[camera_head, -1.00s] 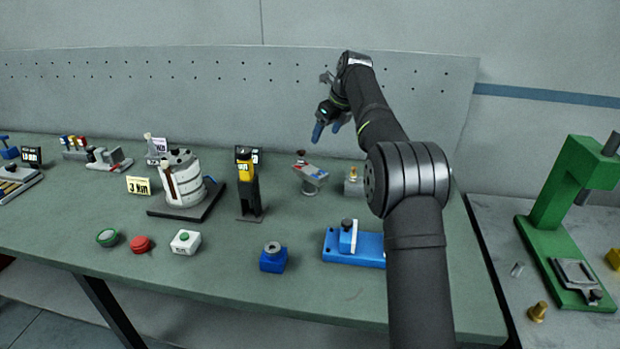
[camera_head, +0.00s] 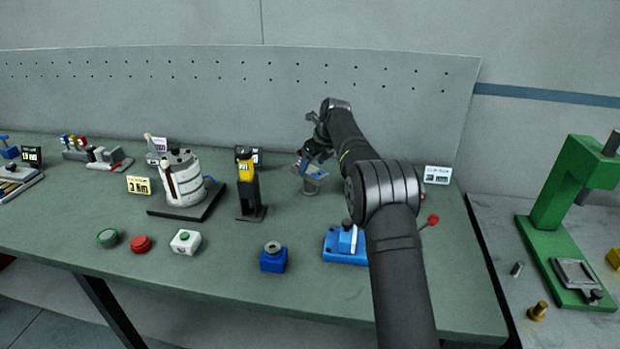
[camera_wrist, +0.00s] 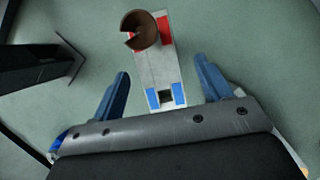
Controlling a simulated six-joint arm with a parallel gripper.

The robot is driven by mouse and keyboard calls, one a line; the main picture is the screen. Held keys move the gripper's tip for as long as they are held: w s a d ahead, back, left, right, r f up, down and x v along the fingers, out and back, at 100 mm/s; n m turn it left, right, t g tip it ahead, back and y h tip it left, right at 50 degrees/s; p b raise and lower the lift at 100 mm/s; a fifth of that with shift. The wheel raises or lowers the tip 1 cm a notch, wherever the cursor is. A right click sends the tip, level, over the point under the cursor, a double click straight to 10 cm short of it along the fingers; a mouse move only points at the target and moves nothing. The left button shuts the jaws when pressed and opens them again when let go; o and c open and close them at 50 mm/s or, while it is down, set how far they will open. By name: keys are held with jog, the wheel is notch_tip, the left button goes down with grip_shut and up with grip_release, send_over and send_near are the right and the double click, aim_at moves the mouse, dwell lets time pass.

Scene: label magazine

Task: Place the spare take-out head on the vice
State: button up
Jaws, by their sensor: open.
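What looks like the spare take-out head (camera_head: 316,176) is a grey block with red and blue patches on a short grey stand at the back of the bench. In the wrist view the block (camera_wrist: 157,75) lies between my finger tips, with a brown notched cup at its far end. My gripper (camera_head: 308,160) is open and empty, pointing down just above it; its blue fingers (camera_wrist: 162,66) are apart on either side of the block. A blue fixture with a light upright block, probably the vice (camera_head: 342,252), sits at the front right, partly hidden by my arm.
A black post with a yellow top (camera_head: 247,185) stands left of my gripper. A white cylinder on a black plate (camera_head: 183,190) is farther left. A small blue block (camera_head: 273,258) and buttons (camera_head: 140,244) lie in front. A green press (camera_head: 570,200) stands right.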

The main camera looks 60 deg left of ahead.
aim_at(310, 169)
jog(key=x, duration=0.3)
jog(key=shift+s+f, duration=0.15)
jog(key=shift+f, duration=0.1)
jog(key=c, duration=1.3)
jog(key=shift+r, duration=0.1)
jog(key=shift+c, duration=0.9)
jog(key=shift+r, duration=0.1)
